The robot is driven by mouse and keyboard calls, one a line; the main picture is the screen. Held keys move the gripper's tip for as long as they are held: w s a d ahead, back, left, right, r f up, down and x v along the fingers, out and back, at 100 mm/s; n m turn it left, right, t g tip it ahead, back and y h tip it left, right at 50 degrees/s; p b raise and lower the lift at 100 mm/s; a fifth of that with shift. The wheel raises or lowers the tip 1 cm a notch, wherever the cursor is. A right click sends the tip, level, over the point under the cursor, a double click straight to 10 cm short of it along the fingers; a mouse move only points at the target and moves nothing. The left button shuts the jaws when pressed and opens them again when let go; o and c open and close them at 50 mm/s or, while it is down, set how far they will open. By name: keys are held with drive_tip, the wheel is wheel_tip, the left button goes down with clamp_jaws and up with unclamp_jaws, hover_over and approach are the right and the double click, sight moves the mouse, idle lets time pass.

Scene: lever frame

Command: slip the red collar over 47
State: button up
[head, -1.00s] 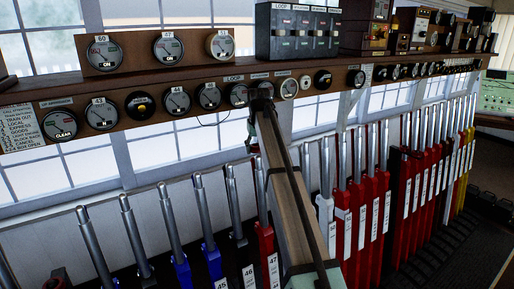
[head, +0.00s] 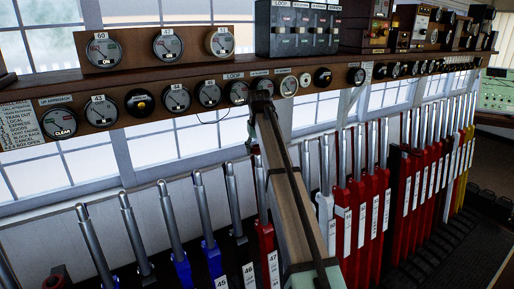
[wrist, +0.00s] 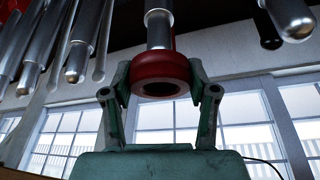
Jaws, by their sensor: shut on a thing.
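My gripper (wrist: 160,95) is shut on the red collar (wrist: 160,68), with one green finger on each side of it. The collar's open hole faces the wrist camera and looks dark and empty. A silver lever handle (wrist: 158,22) lines up with the collar from behind it in the wrist view. I cannot tell whether the handle's end is inside the collar or just short of it. In the head view lever 47 (head: 265,238) is red with a white number plate, left of my arm, which covers part of it. The collar cannot be made out in the head view.
Blue and black levers, including 45 (head: 211,250) and 46 (head: 239,250), stand close to the left. A white lever (head: 325,210) and several red levers (head: 360,220) stand to the right. A shelf with dials (head: 180,98) runs above. Other handles (wrist: 290,15) flank the collar.

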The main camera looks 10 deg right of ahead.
sight(258, 155)
drive_tip(key=shift+s+d+f+b, duration=0.1)
drive_tip(key=shift+f+b, duration=0.05)
drive_tip(key=shift+f, duration=0.5)
drive_tip(key=shift+s+f+b, duration=0.1)
drive_tip(key=shift+f+b, duration=0.05)
drive_tip(key=shift+f, duration=0.45)
drive_tip(key=shift+s+f, duration=0.1)
drive_tip(key=shift+f, duration=0.6)
drive_tip(key=shift+f, duration=0.35)
drive_tip(key=o, duration=1.1)
drive_tip(key=shift+o, duration=0.2)
drive_tip(key=shift+o, duration=0.7)
drive_tip(key=shift+r, duration=0.1)
